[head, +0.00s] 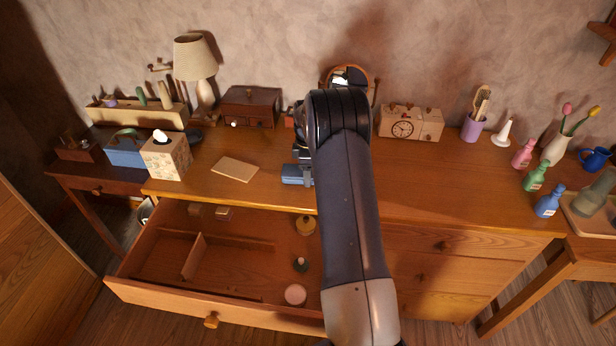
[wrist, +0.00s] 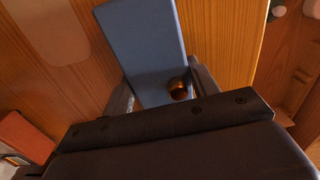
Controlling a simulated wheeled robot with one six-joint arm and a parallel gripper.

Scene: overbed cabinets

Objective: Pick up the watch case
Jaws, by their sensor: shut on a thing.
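The watch case is a blue flat-sided box (wrist: 140,40) with a small round brown knob or catch near my fingers. In the head view a blue part of it (head: 293,174) shows just left of my arm, over the front part of the dresser top. My gripper (wrist: 162,92) is shut on the watch case, with one finger on each side of it. In the head view my gripper (head: 302,152) is mostly hidden behind my arm. I cannot tell whether the case touches the wood below.
The dresser's left drawer (head: 250,252) is open below, with several small items inside. A tan card (head: 235,169), a tissue box (head: 166,158) and a brown chest (head: 250,107) lie to the left. A clock box (head: 410,124) stands right; the top in front of it is clear.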

